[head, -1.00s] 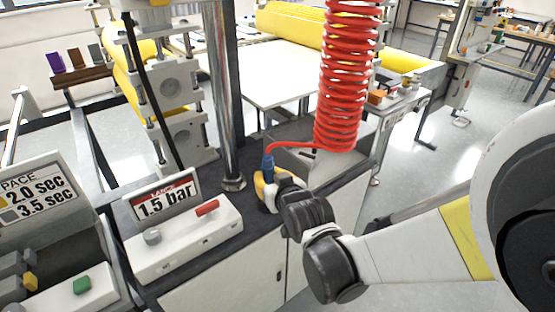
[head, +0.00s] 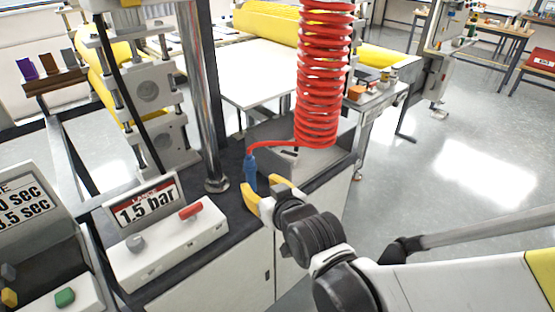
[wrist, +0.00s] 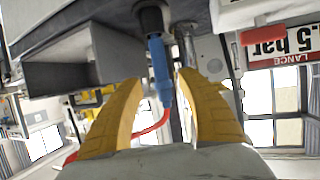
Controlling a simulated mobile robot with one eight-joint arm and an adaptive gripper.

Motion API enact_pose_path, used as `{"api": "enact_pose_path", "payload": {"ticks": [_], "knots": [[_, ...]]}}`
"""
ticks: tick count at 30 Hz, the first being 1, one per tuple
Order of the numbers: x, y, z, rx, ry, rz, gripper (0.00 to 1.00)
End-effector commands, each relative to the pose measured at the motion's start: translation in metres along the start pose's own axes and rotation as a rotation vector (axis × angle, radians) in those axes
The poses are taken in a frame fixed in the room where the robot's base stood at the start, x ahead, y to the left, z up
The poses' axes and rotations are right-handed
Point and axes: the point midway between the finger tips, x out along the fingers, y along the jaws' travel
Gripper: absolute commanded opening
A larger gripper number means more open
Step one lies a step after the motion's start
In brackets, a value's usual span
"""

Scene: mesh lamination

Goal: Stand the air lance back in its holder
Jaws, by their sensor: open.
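The blue air lance (head: 251,172) stands upright on the dark bench top, with the red coiled hose joined to its upper end. In the wrist view the lance (wrist: 159,72) shows between my fingers, its end in a dark round holder (wrist: 152,18). My gripper (head: 267,192) has yellow fingers and is open around or just beside the lance. In the wrist view a gap shows between the lance and each finger of my gripper (wrist: 162,90). The holder is hard to make out in the head view.
The red coiled hose (head: 323,80) hangs above the bench. A grey open box (head: 300,160) lies right of the lance. A metal post (head: 205,100) and a panel with a red lever and "1.5 bar" sign (head: 148,207) stand to the left.

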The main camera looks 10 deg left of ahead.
Motion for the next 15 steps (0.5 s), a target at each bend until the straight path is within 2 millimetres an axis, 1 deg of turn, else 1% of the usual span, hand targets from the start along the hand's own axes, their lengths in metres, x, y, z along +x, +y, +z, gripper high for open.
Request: {"api": "enact_pose_path", "payload": {"ticks": [1,3,6,10,15], "knots": [[-0.01,0.0,0.0,0.0,0.0,0.0,0.45],[-0.021,0.0,0.0,0.0,0.0,0.0,0.45],[-0.031,0.0,0.0,0.0,0.0,0.0,0.45],[-0.039,0.0,0.0,0.0,0.0,0.0,0.45],[-0.042,0.0,0.0,0.0,0.0,0.0,0.45]]}}
